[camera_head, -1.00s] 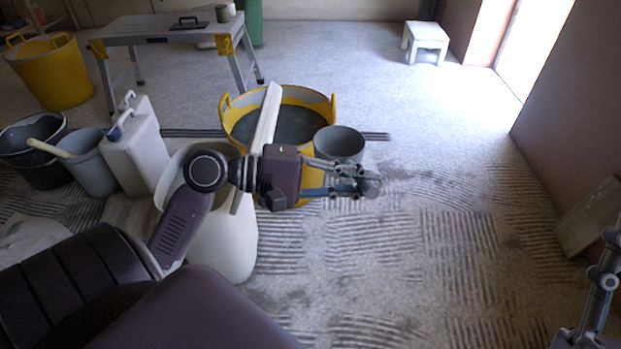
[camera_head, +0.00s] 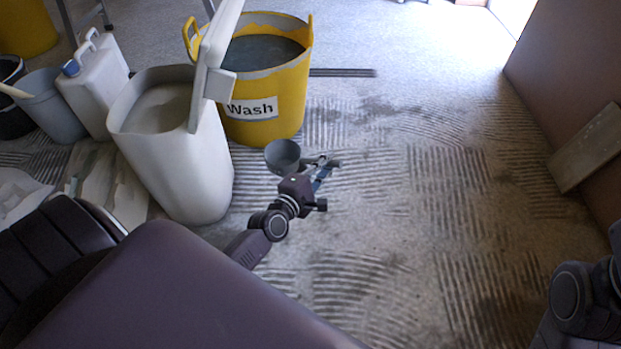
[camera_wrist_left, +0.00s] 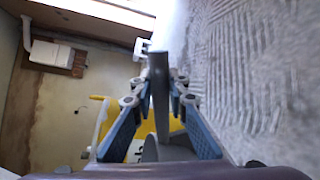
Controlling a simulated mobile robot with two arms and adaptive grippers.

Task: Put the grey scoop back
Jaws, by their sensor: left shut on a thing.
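The grey scoop (camera_head: 283,156) is in my left gripper (camera_head: 325,168), its round cup showing just left of the fingers. In the left wrist view, the flat grey handle of the scoop (camera_wrist_left: 159,92) stands between the two blue-sided fingers of the left gripper (camera_wrist_left: 160,88); its cup is partly hidden at the bottom. The gripper is above the floor, right of the white bin (camera_head: 180,165). The bin is open, with its lid (camera_head: 213,60) raised on the right side and grey material inside. My right gripper is out of view; only a part of that arm shows at lower right.
A yellow tub labelled Wash (camera_head: 270,100) holds dark liquid behind the bin. A white canister (camera_head: 95,85) and a grey bucket (camera_head: 55,112) stand left. A board (camera_head: 585,148) leans on the right wall. The ridged floor at centre right is clear.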

